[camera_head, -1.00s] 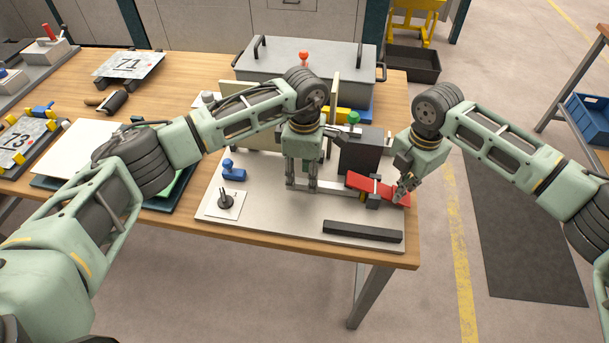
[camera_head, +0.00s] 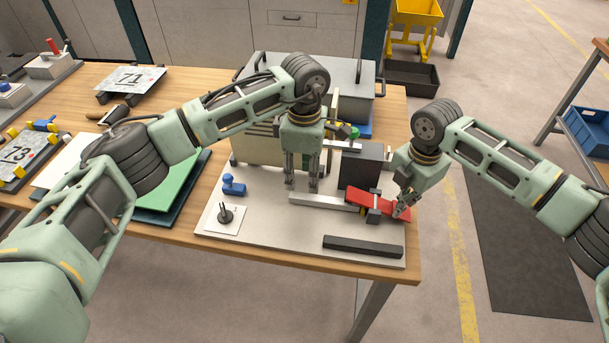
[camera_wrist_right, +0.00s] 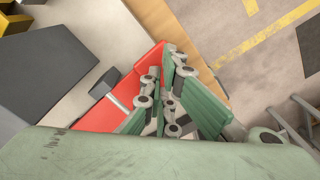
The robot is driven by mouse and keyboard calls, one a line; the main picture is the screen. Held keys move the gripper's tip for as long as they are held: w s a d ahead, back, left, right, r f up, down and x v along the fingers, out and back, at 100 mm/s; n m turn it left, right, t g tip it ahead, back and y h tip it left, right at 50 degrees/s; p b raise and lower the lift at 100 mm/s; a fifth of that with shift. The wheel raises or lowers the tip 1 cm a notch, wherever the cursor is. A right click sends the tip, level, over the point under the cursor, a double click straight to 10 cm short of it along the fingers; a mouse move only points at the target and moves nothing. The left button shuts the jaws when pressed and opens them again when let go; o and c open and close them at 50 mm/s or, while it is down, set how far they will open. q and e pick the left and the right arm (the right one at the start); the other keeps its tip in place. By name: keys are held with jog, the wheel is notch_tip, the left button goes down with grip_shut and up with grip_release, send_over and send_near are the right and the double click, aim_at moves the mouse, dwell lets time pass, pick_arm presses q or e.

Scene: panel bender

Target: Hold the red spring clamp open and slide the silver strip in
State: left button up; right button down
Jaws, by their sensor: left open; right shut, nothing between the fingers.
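The red spring clamp (camera_head: 364,197) lies at the right of the pale board, with a dark block around its middle. It also shows in the right wrist view (camera_wrist_right: 147,66). The silver strip (camera_head: 325,201) lies low over the board, its right end at the clamp's left end. I cannot tell how deep it sits in the jaws. My left gripper (camera_head: 302,188) is open, fingers pointing down just above the strip's left part, with nothing held. My right gripper (camera_head: 402,214) is shut and empty, its fingertips at the clamp's right end, apparently pressing on it; it partly hides that end.
A dark grey block (camera_head: 364,166) stands behind the clamp. A black bar (camera_head: 362,248) lies at the board's front edge. A blue toggle piece (camera_head: 232,187) and a small dark fixture (camera_head: 225,214) are on the left. A grey lidded box (camera_head: 345,75) stands behind. The board's front middle is clear.

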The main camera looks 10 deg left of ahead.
jog(key=shift+s+a+f, duration=0.1)
dwell(0.4)
jog(key=shift+r, duration=4.6)
